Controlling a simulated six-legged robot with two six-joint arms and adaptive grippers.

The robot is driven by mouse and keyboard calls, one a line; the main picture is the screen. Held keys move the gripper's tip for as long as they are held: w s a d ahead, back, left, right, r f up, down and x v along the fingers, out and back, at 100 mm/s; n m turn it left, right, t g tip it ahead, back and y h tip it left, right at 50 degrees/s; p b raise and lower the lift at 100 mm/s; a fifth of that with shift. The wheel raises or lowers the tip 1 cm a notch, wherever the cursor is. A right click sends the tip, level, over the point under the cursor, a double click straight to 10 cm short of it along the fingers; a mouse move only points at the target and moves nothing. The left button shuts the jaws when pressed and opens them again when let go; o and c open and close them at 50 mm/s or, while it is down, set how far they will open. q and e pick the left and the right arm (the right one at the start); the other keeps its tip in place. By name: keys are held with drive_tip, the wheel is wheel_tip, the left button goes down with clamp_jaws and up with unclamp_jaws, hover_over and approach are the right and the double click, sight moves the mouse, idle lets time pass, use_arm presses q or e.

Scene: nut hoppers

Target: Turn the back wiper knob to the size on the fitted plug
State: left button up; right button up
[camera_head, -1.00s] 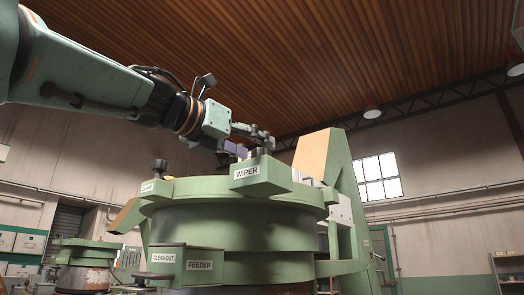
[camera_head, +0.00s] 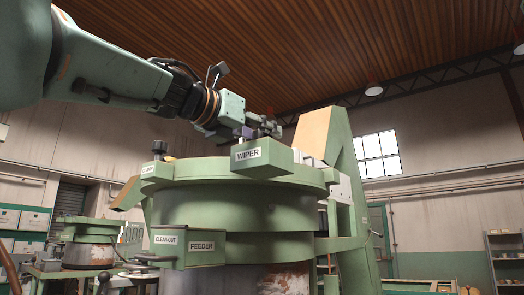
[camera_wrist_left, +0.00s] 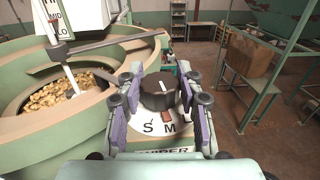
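The dark wiper knob (camera_wrist_left: 158,94) stands on a pale dial plate in the left wrist view. Letters S and M show on the dial plate (camera_wrist_left: 150,127), and further lettering is partly hidden by a finger. The knob has a light mark on top; I cannot read its setting surely. My left gripper (camera_wrist_left: 160,100) is open, with its purple-padded fingers on either side of the knob and small gaps between. In the head view my left gripper (camera_head: 262,131) is low over the WIPER housing (camera_head: 286,160), where the knob is hidden. I cannot make out a fitted plug. My right gripper is out of view.
The round green hopper (camera_head: 185,168) carries WIPER, FEEDER and CLEAN-OUT labels. In the wrist view a bowl of nuts (camera_wrist_left: 62,92) lies left, under a bar (camera_wrist_left: 105,43) and a HI/MID/LO scale (camera_wrist_left: 62,22). A green frame (camera_head: 345,165) rises at the right.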

use_arm(q)
drive_tip(key=shift+w, duration=0.15)
drive_tip(key=shift+c, duration=0.8)
clamp_jaws()
drive_tip(key=shift+f, duration=0.1)
drive_tip(key=shift+p, duration=0.4)
